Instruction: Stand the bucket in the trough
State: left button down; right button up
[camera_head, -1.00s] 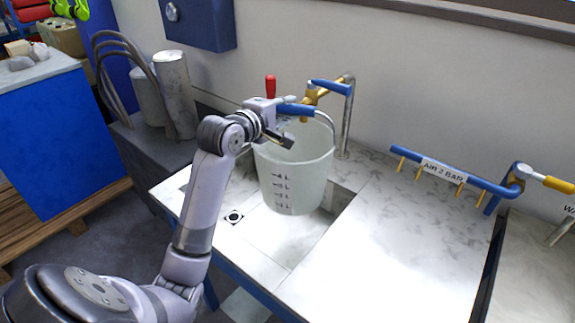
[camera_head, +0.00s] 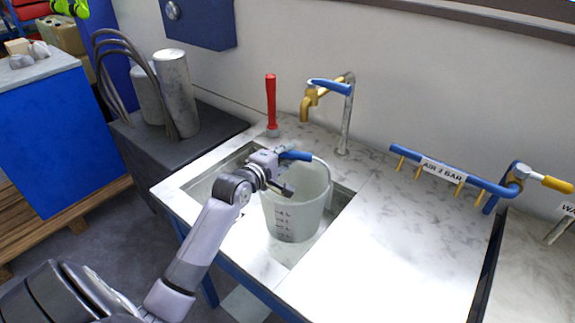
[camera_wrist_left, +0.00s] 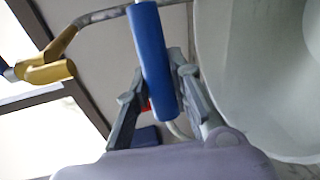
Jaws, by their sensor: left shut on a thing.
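The bucket (camera_head: 296,215) is whitish and translucent, with dark level marks on its side. It is upright, with its lower part inside the trough (camera_head: 208,184), a recessed basin in the pale marbled counter. I cannot tell whether its base touches the trough floor. My left gripper (camera_head: 281,172) is at the bucket's rim, shut on the blue grip of its handle. In the left wrist view the blue grip (camera_wrist_left: 155,65) lies between the two fingers, with the pale bucket wall (camera_wrist_left: 240,90) to the right. My right gripper is not in view.
A brass tap (camera_head: 308,103) with a blue lever and a red-handled tool (camera_head: 271,105) stand behind the trough. A blue air pipe (camera_head: 420,165) runs along the counter at right. Grey cylinders (camera_head: 175,95) stand at left. The counter right of the trough is clear.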

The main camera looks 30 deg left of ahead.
pick_arm(q)
jog(key=shift+f, duration=2)
jog(key=c, duration=1.9)
grip_release()
jog(key=shift+f, duration=0.2)
jog(key=o, duration=0.5)
jog(key=shift+c, duration=0.2)
jog(key=s+r+b, duration=0.1)
jog(key=s+r, duration=0.1)
jog(key=s, duration=0.9)
jog(key=shift+s+d+r, duration=0.2)
jog(key=shift+s+r, duration=0.1)
jog(key=shift+s, duration=0.1)
